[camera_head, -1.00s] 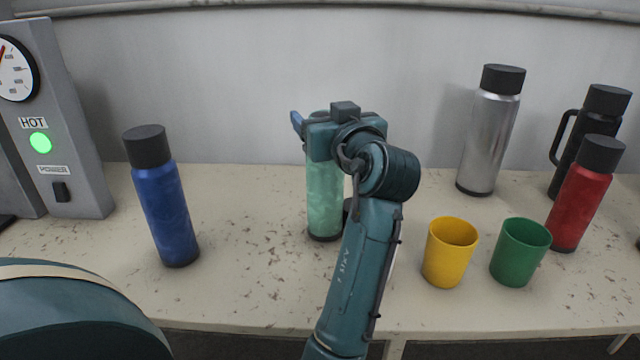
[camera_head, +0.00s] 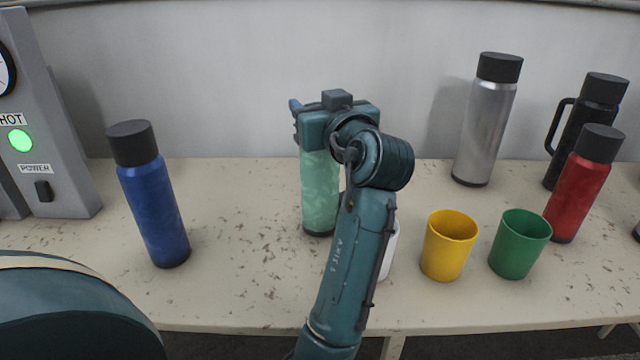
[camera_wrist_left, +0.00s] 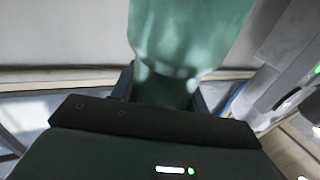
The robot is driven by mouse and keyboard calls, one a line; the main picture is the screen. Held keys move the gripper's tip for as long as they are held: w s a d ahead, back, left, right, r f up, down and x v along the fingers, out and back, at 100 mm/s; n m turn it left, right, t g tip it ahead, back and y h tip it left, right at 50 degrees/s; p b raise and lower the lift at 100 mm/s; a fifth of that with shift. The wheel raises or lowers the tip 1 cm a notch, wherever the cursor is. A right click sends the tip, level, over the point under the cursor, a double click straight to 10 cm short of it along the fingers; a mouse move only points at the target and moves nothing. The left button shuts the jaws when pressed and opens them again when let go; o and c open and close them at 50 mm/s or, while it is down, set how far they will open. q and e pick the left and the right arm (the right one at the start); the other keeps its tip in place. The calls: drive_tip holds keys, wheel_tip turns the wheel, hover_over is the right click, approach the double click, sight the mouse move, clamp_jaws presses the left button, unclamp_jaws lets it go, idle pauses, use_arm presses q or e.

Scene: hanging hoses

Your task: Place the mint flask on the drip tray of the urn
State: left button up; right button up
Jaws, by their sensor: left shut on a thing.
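The mint flask (camera_head: 320,195) stands upright near the middle of the table in the head view. My left gripper (camera_head: 325,140) is shut on its upper part, hiding its top. The wrist view also shows the mint flask (camera_wrist_left: 185,35) between the fingers of the left gripper (camera_wrist_left: 163,88). I cannot tell whether the flask's base touches the table. The urn (camera_head: 50,130) is a grey machine at the far left, cut by the picture edge, with a lit green HOT light and a POWER switch. Its drip tray is not clearly visible. My right gripper is out of view.
A blue flask (camera_head: 152,205) stands between the urn and the mint flask. To the right are a yellow cup (camera_head: 449,248), green cup (camera_head: 519,246), silver flask (camera_head: 487,125), red flask (camera_head: 578,195) and black flask (camera_head: 590,105). A white object (camera_head: 389,250) is partly behind my arm.

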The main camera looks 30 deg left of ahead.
use_arm(q)
clamp_jaws()
